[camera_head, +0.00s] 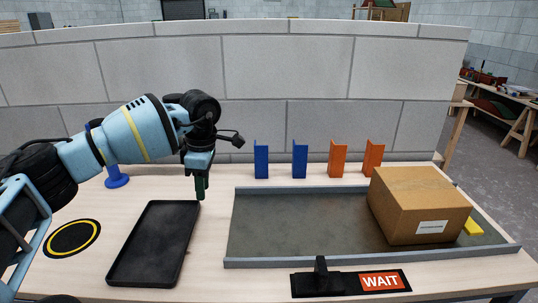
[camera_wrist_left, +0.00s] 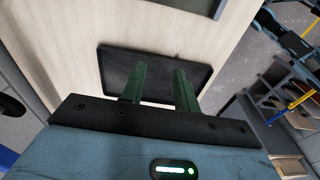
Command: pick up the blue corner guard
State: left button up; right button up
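Two blue corner guards stand upright in a row at the back of the table in the head view, the left one (camera_head: 261,160) and the right one (camera_head: 300,160). Two orange corner guards, one (camera_head: 337,158) beside another (camera_head: 373,157), continue the row to the right. My left gripper (camera_head: 200,188) points down near the far right corner of the black tray, left of the blue guards. In the left wrist view its green fingers (camera_wrist_left: 158,85) are apart with nothing between them. My right gripper is not in view.
The black tray (camera_head: 151,247) is empty. A grey rimmed bed (camera_head: 300,225) carries a cardboard box (camera_head: 415,205) and a yellow piece (camera_head: 473,227). A WAIT sign (camera_head: 382,281) lies in front. A blue-based stand (camera_head: 117,180) is partly behind my arm. A block wall (camera_head: 290,80) rises behind.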

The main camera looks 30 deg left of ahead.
aim_at(261, 151)
jog(key=i, duration=1.1)
